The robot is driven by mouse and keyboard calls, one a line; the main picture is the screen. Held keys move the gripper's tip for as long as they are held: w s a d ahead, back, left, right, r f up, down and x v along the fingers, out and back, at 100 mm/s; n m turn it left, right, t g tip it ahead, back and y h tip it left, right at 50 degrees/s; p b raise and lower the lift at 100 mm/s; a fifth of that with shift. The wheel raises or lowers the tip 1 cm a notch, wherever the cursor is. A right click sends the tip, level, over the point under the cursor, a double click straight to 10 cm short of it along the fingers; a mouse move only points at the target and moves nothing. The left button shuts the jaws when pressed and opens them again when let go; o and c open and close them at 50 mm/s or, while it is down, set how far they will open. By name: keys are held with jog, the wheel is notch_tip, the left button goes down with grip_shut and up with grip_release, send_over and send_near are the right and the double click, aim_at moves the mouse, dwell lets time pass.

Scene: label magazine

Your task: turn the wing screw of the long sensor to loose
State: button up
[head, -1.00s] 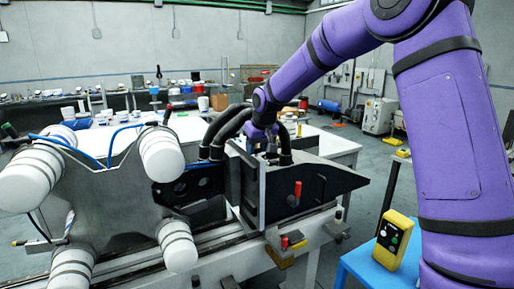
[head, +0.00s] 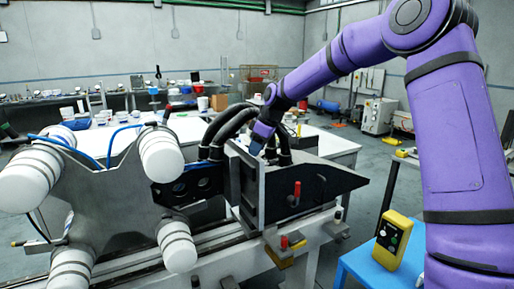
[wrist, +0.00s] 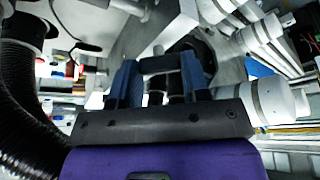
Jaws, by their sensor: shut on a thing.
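My gripper (head: 257,147) is down behind the upright grey plate of the machine, beside the thick black hoses. In the wrist view, its two blue fingers (wrist: 160,80) stand apart with a dark crosspiece (wrist: 158,65) between them. The gripper is shut on this piece, which seems to be the wing screw, though its shape is not clear. The long sensor cannot be told apart from the dark parts around it. In the head view the held piece is hidden by the plate and the hoses.
Black hoses (head: 228,125) arch close to my gripper; one shows large at left in the wrist view (wrist: 30,100). A black wedge-shaped housing (head: 325,182) with a red handle (head: 297,188) is at right. White rollers (head: 162,152) stand left. A yellow control box (head: 396,240) sits on a blue stand.

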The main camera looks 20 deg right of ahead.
jog(key=shift+w+d+n+g, duration=0.1)
jog(key=shift+n+g, duration=0.3)
jog(key=shift+n, duration=0.7)
jog(key=o, duration=0.9)
jog(key=shift+r, duration=0.15)
jog(key=v, duration=1)
jog(key=shift+d+r, duration=0.25)
jog(key=shift+d, duration=0.05)
jog(key=shift+c, duration=0.4)
